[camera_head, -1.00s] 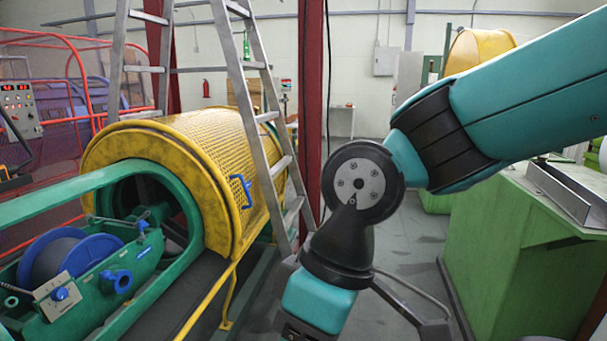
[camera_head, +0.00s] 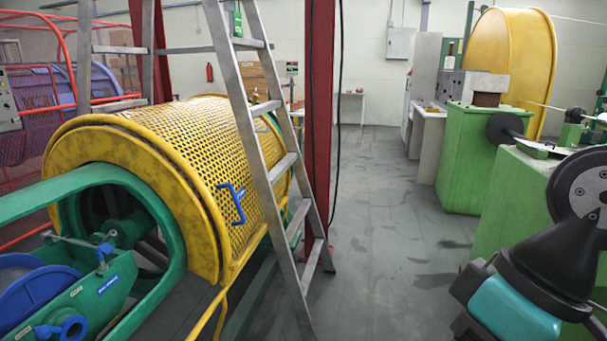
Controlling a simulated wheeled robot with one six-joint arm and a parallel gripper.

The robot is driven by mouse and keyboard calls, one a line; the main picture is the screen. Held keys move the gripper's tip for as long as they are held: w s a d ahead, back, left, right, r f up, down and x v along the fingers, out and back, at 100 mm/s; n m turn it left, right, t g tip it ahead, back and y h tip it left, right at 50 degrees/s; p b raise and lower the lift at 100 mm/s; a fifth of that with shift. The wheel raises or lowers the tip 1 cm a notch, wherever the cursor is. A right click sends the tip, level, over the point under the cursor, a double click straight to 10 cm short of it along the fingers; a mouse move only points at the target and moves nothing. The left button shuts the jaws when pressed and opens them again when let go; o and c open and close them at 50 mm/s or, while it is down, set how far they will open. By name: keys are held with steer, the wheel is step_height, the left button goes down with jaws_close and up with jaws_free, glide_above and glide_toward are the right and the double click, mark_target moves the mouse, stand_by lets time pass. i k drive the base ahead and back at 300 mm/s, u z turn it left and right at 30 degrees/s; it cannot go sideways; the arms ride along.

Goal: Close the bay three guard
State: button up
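A yellow perforated guard (camera_head: 215,140) curves over the green strander frame (camera_head: 165,205) on the left. It has a blue handle (camera_head: 232,203) on its right-hand side. The open near end shows a dark hollow, and a blue spool (camera_head: 35,295) sits uncovered in the green cradle in front of it. I cannot tell which bay this guard belongs to. My arm shows at the lower right edge, apart from the guard. My gripper is outside the picture.
A metal stepladder (camera_head: 262,130) stands over the guard, with its right legs on the floor beside it. A red post (camera_head: 319,120) rises behind. Green cabinets (camera_head: 470,160) and a large yellow wheel cover (camera_head: 515,60) stand at the right. The grey floor (camera_head: 385,240) between is clear.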

mark_target(230, 267)
steer(key=u, duration=0.15)
steer(key=i, duration=0.8)
steer(key=u, duration=1.45)
steer(key=i, duration=0.25)
steer(key=z, duration=0.85)
